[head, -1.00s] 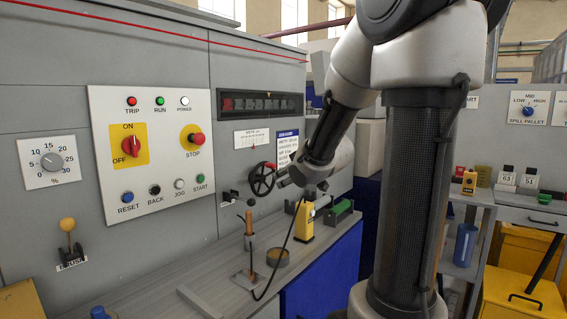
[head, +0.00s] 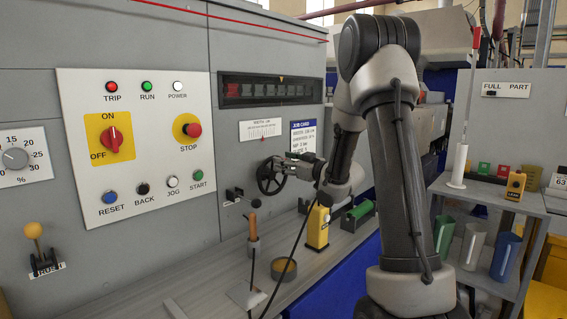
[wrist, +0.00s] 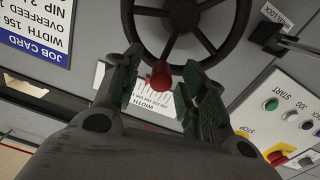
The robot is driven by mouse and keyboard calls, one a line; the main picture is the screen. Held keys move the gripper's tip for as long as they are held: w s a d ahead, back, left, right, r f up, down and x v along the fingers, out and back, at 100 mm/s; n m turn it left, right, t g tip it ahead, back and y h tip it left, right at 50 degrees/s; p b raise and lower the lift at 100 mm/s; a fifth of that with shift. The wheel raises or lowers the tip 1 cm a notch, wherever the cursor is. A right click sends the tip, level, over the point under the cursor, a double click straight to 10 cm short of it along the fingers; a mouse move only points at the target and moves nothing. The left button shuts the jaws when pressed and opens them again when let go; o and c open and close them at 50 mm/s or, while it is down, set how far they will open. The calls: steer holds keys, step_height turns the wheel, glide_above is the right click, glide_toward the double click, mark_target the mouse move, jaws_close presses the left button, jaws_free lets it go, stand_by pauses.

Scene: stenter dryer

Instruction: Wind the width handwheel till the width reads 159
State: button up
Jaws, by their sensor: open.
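The black width handwheel (head: 262,184) stands on the machine face below the width scale (head: 261,130). My gripper (head: 284,160) is at the wheel's upper right side in the head view. In the wrist view the wheel (wrist: 143,12) fills the top, and its red knob (wrist: 161,73) lies between the fingertips of my gripper (wrist: 160,78). The fingers are open, one on each side of the knob, with gaps showing. The width scale (wrist: 168,100) shows behind the fingers, partly hidden; its reading is too small to tell.
A lever labelled as wheel lock (wrist: 292,43) sits close beside the wheel. A job card (head: 303,137) hangs to the right of the scale. On the ledge below are a yellow device (head: 317,228), a tan ring (head: 283,270) and a wooden-handled tool (head: 253,226).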

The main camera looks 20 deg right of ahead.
steer(key=shift+x, duration=0.75)
jaws_close()
steer(key=shift+d+m, duration=0.1)
steer(key=shift+m, duration=0.2)
